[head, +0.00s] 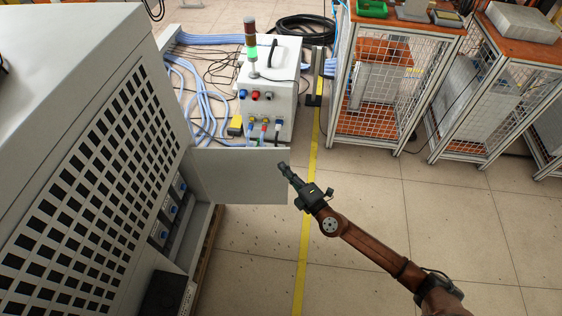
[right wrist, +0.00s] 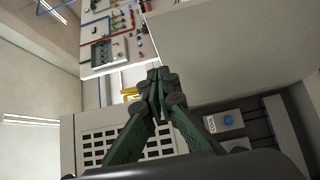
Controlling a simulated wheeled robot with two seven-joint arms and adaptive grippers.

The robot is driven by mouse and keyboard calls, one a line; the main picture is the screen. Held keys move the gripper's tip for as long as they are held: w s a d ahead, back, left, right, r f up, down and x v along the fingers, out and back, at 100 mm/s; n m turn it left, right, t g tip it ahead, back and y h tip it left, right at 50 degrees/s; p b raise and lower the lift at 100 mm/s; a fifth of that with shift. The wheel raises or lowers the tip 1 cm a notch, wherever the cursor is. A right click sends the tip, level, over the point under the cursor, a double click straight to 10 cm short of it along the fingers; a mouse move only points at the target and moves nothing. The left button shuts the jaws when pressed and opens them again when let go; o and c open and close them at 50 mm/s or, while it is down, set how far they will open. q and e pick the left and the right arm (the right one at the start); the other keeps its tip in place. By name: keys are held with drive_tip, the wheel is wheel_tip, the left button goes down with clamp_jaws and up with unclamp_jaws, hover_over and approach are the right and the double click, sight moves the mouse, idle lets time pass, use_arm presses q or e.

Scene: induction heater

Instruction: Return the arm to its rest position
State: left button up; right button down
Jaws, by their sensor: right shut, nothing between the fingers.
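My right arm comes in from the lower right in the head view, stretched out over the floor. Its gripper (head: 287,172) is at the right end of a grey open panel (head: 240,175) on the large cabinet; I cannot tell whether they touch. In the right wrist view the green fingers of the right gripper (right wrist: 158,82) are together with nothing between them. My left gripper is not in view.
The large grey cabinet (head: 100,130) with a grid of holes fills the left. A white control box (head: 270,85) with a signal tower (head: 251,45) stands behind the panel. Wire-mesh carts (head: 395,80) stand at the back right. The tiled floor (head: 450,220) at right is clear.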

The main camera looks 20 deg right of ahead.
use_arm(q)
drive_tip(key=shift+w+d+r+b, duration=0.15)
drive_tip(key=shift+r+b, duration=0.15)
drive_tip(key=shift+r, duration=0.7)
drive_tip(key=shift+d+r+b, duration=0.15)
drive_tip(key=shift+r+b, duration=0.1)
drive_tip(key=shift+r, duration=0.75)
use_arm(e)
drive_tip(key=s+d, duration=0.2)
drive_tip(key=s, duration=0.5)
drive_tip(key=shift+s+d+f, duration=0.2)
drive_tip(key=shift+s+d, duration=0.05)
drive_tip(key=shift+d, duration=0.05)
